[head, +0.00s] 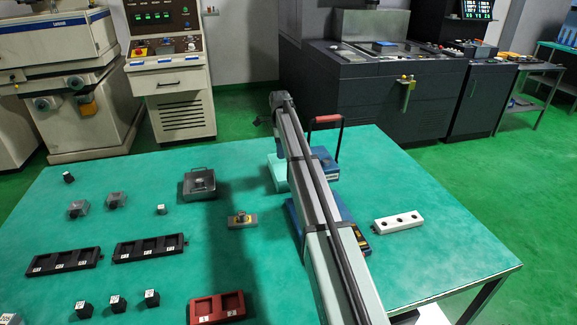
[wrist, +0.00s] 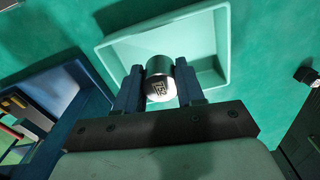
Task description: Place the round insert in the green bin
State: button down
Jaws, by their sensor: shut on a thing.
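The round insert (wrist: 160,80) is a short metal cylinder with a marked, bright end face. My gripper (wrist: 158,88) is shut on it, with one finger on each side. In the wrist view the insert overlaps the pale green bin (wrist: 222,45), a shallow open tray with sloping walls; the height between them is hard to tell. The part of the bin floor that shows is empty. In the head view the green bin (head: 273,172) stands near the table's far edge, partly hidden by my arm. My fingers and the insert cannot be made out there.
A white block with holes (head: 399,222) lies right. Black trays (head: 150,248), a red tray (head: 217,307) and small blocks lie left.

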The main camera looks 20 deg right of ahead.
aim_at(281, 176)
jog(key=shift+w+d+f, duration=0.1)
jog(key=shift+w+f, duration=0.15)
jog(key=shift+f, duration=4.75)
jog(key=shift+f, duration=0.1)
jog(key=c, duration=0.7)
grip_release()
notch_tip(281, 176, up, 12)
jog(key=shift+r, duration=0.15)
